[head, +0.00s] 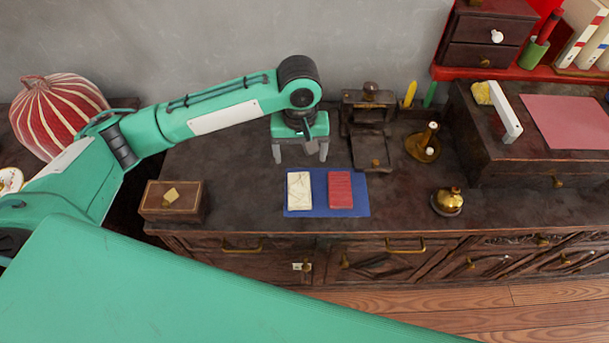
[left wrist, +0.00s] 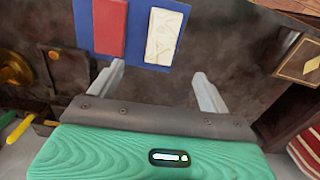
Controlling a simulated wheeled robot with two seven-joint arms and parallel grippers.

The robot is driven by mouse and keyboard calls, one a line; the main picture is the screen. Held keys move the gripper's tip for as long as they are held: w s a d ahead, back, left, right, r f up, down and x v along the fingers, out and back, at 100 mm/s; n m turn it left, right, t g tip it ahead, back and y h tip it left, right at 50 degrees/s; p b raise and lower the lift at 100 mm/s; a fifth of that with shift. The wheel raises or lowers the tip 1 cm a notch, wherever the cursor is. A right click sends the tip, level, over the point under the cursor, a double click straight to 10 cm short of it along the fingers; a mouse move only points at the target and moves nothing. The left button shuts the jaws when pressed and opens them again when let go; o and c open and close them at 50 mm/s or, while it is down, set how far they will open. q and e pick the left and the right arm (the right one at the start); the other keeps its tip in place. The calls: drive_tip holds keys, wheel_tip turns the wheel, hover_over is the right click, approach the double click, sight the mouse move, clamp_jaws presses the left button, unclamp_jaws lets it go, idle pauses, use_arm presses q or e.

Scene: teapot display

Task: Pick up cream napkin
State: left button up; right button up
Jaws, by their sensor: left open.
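The cream napkin (head: 299,190) is a small pale rectangle lying flat on the left part of a blue mat (head: 328,212). It also shows in the left wrist view (left wrist: 163,36), on the mat (left wrist: 140,62). My left gripper (head: 300,158) is open and empty behind the napkin, pointing down over the cabinet top. In the left wrist view the gripper (left wrist: 159,74) has its fingers spread wide, with the napkin beyond the fingertips and apart from them. My right gripper is not in view.
A red napkin (head: 340,189) lies beside the cream one on the mat. A wooden box (head: 172,201) stands left. A dark wooden stand (head: 370,135), a brass candle holder (head: 423,145) and a brass bell (head: 447,201) are right.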

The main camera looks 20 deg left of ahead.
use_arm(q)
hover_over(299, 188)
drive_tip(key=f, duration=0.7)
drive_tip(key=shift+d+f+b, duration=0.2)
drive_tip(key=shift+f+b, duration=0.1)
drive_tip(key=shift+f, duration=0.1)
drive_tip(key=shift+a+f, duration=0.2)
drive_tip(key=shift+f, duration=2.5)
drive_tip(key=c, duration=1.1)
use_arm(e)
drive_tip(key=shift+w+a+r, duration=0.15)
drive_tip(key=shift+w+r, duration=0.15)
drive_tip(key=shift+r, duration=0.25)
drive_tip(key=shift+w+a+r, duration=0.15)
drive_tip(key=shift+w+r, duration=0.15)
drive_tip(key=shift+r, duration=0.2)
